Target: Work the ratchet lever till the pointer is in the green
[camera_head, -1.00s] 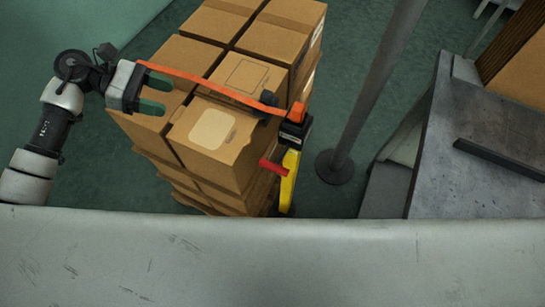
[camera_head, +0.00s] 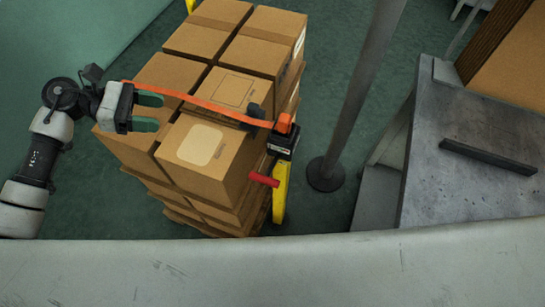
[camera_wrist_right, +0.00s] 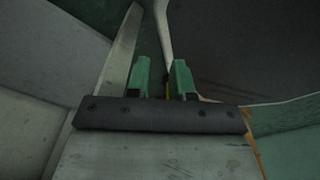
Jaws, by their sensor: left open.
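An orange strap (camera_head: 200,103) runs over the stacked boxes to a black ratchet body (camera_head: 283,140) with an orange block (camera_head: 284,122) on top, at the stack's right edge. A red lever (camera_head: 262,180) sticks out to the left below it, beside a yellow upright part (camera_head: 281,192). I cannot make out a pointer or green zone. My left gripper (camera_head: 154,112) is open and empty, left of the ratchet and near the strap's far left end. My right gripper (camera_wrist_right: 162,75) is open in the right wrist view, with nothing seen between its green fingers.
Brown cardboard boxes (camera_head: 215,150) form a tall stack on a pallet. A grey post (camera_head: 352,110) with a round base stands right of the stack. A grey metal surface (camera_head: 475,185) is at the right. Green floor (camera_head: 335,60) shows between stack and post.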

